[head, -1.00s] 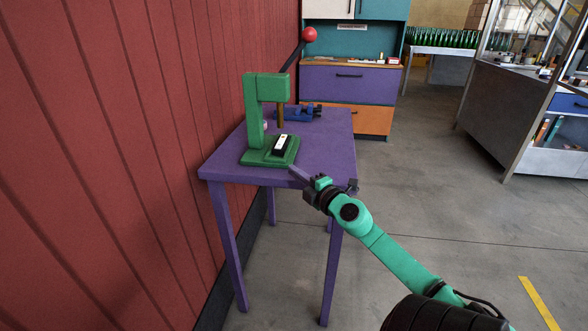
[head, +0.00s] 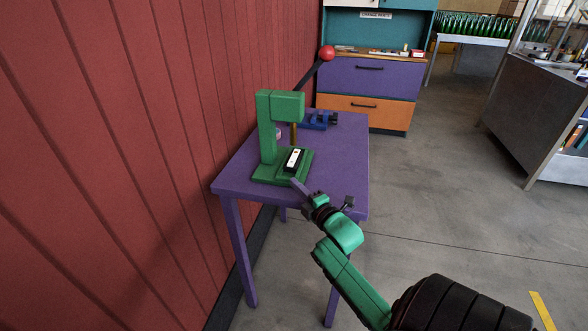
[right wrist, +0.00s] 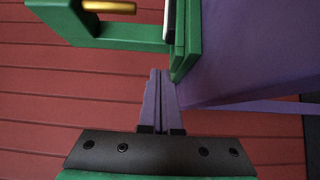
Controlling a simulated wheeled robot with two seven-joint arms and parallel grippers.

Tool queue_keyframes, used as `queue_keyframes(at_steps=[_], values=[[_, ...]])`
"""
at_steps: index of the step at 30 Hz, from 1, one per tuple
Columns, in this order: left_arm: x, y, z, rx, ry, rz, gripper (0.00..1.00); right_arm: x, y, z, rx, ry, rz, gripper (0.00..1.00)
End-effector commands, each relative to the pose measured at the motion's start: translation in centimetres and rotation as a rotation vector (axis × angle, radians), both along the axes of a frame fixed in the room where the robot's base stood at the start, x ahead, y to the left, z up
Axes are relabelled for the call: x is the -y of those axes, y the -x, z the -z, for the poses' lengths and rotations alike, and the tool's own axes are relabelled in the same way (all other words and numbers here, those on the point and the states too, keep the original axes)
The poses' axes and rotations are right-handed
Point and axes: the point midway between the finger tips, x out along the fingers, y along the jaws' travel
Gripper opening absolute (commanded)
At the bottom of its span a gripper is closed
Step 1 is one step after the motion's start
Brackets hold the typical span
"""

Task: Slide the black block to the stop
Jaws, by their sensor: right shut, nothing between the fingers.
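The black block (head: 292,161), with a pale label strip on top, lies on the green base (head: 266,176) of a green press (head: 267,125). My right gripper (head: 296,183) has purple fingers, pressed together and empty. It is just in front of the base's near right corner, apart from the block. In the right wrist view the closed fingers (right wrist: 161,78) point toward the edge of the green base (right wrist: 187,45). A strip of the block (right wrist: 168,18) shows there at the top. I cannot make out a stop on the base. My left gripper is not in view.
The press stands on a purple table (head: 340,165). A lever with a red ball (head: 327,53) rises behind it. A blue clamp-like tool (head: 318,121) lies at the back of the table. A red wall (head: 130,150) runs along the left. The table's right side is mostly clear.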

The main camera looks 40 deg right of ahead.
Motion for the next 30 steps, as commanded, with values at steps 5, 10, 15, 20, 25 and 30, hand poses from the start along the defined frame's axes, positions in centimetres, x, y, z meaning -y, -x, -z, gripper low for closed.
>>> queue_keyframes(at_steps=[5, 10, 15, 20, 25, 30], values=[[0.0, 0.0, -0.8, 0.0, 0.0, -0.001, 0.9, 0.7, -3.9, -0.4, 0.002, 0.002, 0.0, 0.0], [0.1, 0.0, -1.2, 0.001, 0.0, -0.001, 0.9, 3.1, -5.3, -0.2, -0.002, 0.005, -0.001, 0.0], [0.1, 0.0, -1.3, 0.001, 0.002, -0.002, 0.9, 3.8, -5.8, -0.1, 0.0, 0.001, 0.0, 0.0], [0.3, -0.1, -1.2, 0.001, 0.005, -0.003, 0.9, 3.8, -5.7, 0.0, 0.0, 0.001, 0.0, 0.0], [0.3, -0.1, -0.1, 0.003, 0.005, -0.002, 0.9, 4.4, -6.2, 0.4, 0.001, 0.005, -0.002, 0.0], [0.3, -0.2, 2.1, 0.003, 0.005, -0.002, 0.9, 6.3, -7.6, 0.5, 0.001, 0.006, -0.001, 0.0]])
